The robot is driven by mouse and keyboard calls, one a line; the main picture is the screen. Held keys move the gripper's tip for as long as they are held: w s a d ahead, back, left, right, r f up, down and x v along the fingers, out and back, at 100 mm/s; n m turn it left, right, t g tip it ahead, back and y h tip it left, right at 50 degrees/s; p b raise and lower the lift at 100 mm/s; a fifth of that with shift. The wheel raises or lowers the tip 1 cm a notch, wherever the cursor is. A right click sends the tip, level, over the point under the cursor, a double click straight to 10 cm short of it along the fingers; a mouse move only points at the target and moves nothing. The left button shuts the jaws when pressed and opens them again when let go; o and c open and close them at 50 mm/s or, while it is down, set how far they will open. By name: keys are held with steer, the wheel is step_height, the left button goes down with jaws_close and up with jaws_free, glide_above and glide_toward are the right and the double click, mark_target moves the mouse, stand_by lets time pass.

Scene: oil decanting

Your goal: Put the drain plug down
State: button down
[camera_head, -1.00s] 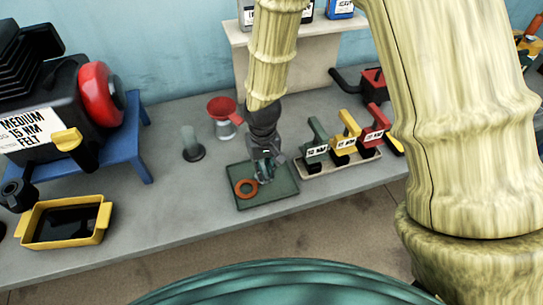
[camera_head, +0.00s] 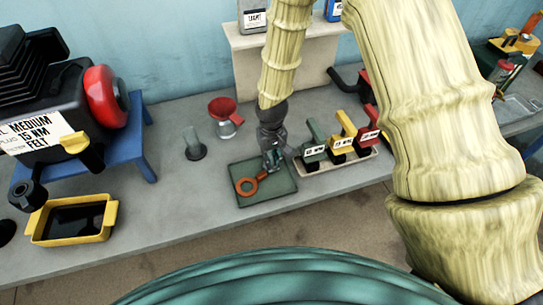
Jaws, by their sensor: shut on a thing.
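My gripper (camera_head: 271,166) points down over the right half of the green tray (camera_head: 262,199). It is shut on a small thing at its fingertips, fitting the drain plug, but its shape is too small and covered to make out. An orange ring with a short handle (camera_head: 247,188) shows on the left half of the tray. Its handle reaches right toward my fingertips; I cannot tell whether they touch it. How high the fingertips are above the tray is unclear.
A red funnel (camera_head: 223,108) and a grey-green cylinder (camera_head: 194,144) stand behind the tray. Several T-handled tools, including a green one (camera_head: 314,147), stand close on the right. Grey bench surface between is clear.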

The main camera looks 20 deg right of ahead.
mark_target(272, 160)
steer(key=shift+f, duration=0.2)
steer(key=c, duration=1.7)
jaws_free()
steer(key=shift+r, duration=0.25)
step_height(272, 160, up, 12)
steer(key=b, duration=0.3)
steer(key=shift+b, duration=0.35)
